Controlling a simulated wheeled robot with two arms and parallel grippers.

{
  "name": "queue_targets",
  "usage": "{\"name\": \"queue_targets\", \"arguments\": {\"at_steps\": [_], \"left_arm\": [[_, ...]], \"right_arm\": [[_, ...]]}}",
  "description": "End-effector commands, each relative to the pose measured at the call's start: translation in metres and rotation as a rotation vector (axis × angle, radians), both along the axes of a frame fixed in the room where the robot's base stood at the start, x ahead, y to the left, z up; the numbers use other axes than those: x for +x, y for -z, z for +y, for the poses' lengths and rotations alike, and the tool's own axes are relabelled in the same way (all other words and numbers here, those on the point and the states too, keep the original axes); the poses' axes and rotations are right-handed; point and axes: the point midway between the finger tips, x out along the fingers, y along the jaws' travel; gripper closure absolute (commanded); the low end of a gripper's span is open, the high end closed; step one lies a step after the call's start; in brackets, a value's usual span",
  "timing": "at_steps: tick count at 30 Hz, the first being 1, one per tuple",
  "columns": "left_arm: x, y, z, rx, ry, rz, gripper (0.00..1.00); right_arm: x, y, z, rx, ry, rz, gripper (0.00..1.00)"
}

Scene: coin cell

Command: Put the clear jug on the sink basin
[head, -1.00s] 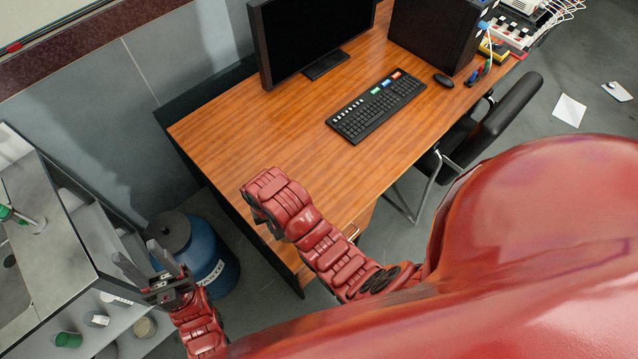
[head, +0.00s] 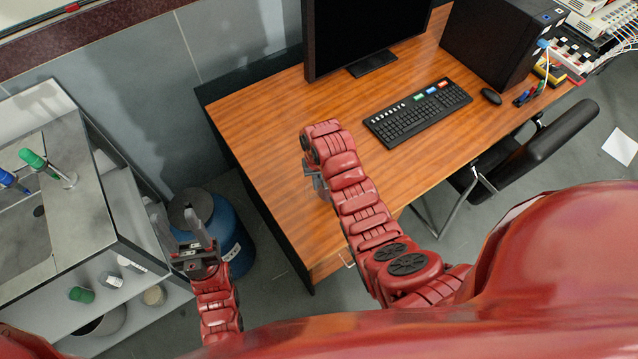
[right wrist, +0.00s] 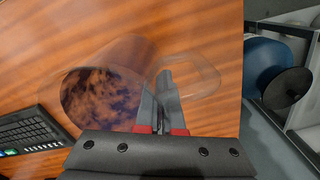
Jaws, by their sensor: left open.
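The clear jug (right wrist: 112,75) shows in the right wrist view as a transparent cylinder with a loop handle (right wrist: 200,72), the wood desk visible through it. My right gripper (right wrist: 163,88) has its fingers close together at the handle side and looks shut on the jug. In the head view my right gripper (head: 318,186) is over the desk's left part, mostly hidden by its own arm; I cannot make out the jug there. The sink basin (head: 22,240) is at the far left, partly cut off by the frame. My left gripper (head: 188,236) is open and empty, right of the sink bench.
A green-topped tap (head: 35,160) and a blue-topped tap (head: 8,180) stand at the sink. A blue barrel (head: 232,235) stands between bench and desk (head: 270,130). The keyboard (head: 418,112), monitor and computer tower are on the desk. A chair (head: 545,145) is to the right.

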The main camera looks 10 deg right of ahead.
Motion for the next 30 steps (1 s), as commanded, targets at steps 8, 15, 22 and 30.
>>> {"name": "queue_targets", "arguments": {"at_steps": [8, 15, 22, 30], "left_arm": [[0.0, -0.006, 0.0, 0.0, 0.0, 0.0, 0.5], [0.0, -0.021, 0.0, 0.0, 0.0, 0.0, 0.5], [0.0, -0.026, 0.0, 0.0, 0.0, 0.0, 0.5], [0.0, -0.025, 0.0, 0.0, 0.0, 0.0, 0.5]], "right_arm": [[0.013, 0.0, -0.005, 0.0, 0.0, -0.002, 1.0], [0.012, 0.02, -0.006, -0.001, 0.001, 0.005, 1.0], [0.013, 0.034, -0.005, -0.001, 0.001, 0.003, 1.0], [0.013, 0.037, -0.005, -0.001, 0.001, 0.001, 1.0]]}}
